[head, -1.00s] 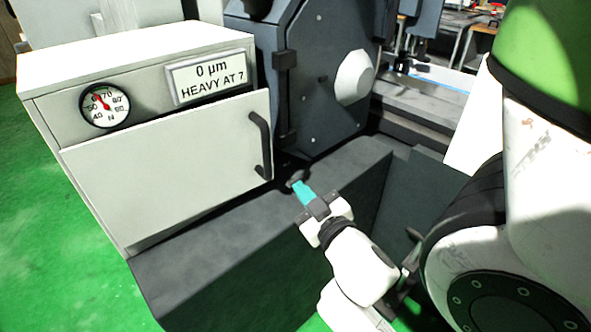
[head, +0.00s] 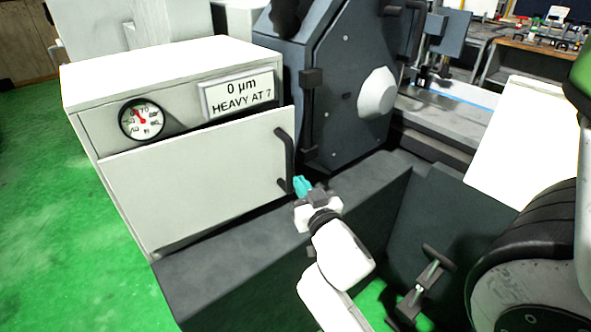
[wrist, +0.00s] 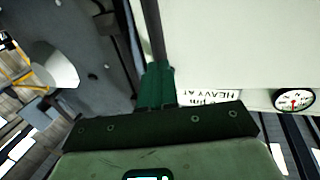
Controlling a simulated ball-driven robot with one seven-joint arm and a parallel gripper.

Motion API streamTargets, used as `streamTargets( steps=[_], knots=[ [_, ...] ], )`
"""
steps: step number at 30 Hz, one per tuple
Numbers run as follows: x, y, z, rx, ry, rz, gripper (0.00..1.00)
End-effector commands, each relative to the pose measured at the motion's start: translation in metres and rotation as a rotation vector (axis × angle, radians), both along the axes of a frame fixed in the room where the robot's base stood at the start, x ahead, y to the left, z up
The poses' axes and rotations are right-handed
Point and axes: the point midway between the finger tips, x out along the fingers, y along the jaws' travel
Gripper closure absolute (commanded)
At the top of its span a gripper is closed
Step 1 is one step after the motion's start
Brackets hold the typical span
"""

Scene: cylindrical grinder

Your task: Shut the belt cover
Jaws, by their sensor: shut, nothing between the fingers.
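The belt cover (head: 200,182) is a pale panel on the front of the white cabinet, with a black bar handle (head: 284,160) near its right edge. It stands slightly ajar, with a dark gap along its top toward the right. My gripper (head: 302,185) is shut and empty, its teal fingers beside the lower end of the handle; I cannot tell whether they touch. In the wrist view my fingers (wrist: 157,84) lie at the edge of the cover (wrist: 235,45), close to the dark handle (wrist: 152,30).
Above the cover are a round gauge (head: 142,120) and a sign (head: 237,93) reading "0 µm HEAVY AT 7". The dark grinder housing (head: 340,90) stands right of the cabinet. A dark ledge (head: 215,270) runs below. Green floor (head: 50,180) is clear at left.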

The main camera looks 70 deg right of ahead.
Motion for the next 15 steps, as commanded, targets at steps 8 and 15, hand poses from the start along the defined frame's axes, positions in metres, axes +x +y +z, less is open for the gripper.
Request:
streamTargets(
  steps=[8,15],
  knots=[
    [0.023,-0.026,0.002,-0.001,-0.001,0.0,1.0],
    [0.026,-0.031,0.0,0.0,0.0,0.001,1.0]
  ],
)
